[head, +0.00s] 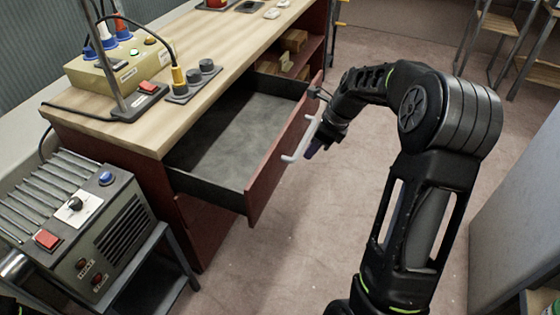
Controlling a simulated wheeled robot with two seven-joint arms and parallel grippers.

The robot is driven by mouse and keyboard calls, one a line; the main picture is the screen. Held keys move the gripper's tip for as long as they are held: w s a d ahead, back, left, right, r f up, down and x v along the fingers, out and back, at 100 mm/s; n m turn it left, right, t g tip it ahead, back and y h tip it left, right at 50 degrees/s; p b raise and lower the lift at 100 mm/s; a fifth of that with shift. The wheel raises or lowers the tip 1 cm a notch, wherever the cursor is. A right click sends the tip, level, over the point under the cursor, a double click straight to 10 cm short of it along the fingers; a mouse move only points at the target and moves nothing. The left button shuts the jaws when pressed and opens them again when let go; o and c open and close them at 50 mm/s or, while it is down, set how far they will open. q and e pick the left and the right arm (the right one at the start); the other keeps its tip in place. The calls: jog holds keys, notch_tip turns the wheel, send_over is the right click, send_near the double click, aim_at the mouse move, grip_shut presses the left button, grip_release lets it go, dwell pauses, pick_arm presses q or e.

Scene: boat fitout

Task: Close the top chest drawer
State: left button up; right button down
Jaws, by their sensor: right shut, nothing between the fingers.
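The top chest drawer (225,135) is pulled far out of the red chest under the wooden worktop (180,75). Its grey inside looks empty. Its red front (268,178) carries a pale bar handle (300,142). My right gripper (313,148) is shut, with nothing in it, close by the handle on the outer side of the drawer front. Whether it touches the handle or the front I cannot tell. My left gripper is not in view.
A grey machine (85,225) with knobs stands on a stand at the lower left. A yellow control box (118,68) with plugs sits on the worktop. An open shelf (290,60) lies beyond the drawer. The floor (270,265) in front is clear; a grey cabinet (520,200) stands at the right.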

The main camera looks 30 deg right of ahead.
jog(key=shift+w+f, duration=0.1)
jog(key=shift+f, duration=0.1)
jog(key=w+a+f, duration=0.4)
jog(key=w+f, duration=0.2)
jog(key=f, duration=0.3)
jog(key=shift+w+a, duration=0.2)
dwell(0.5)
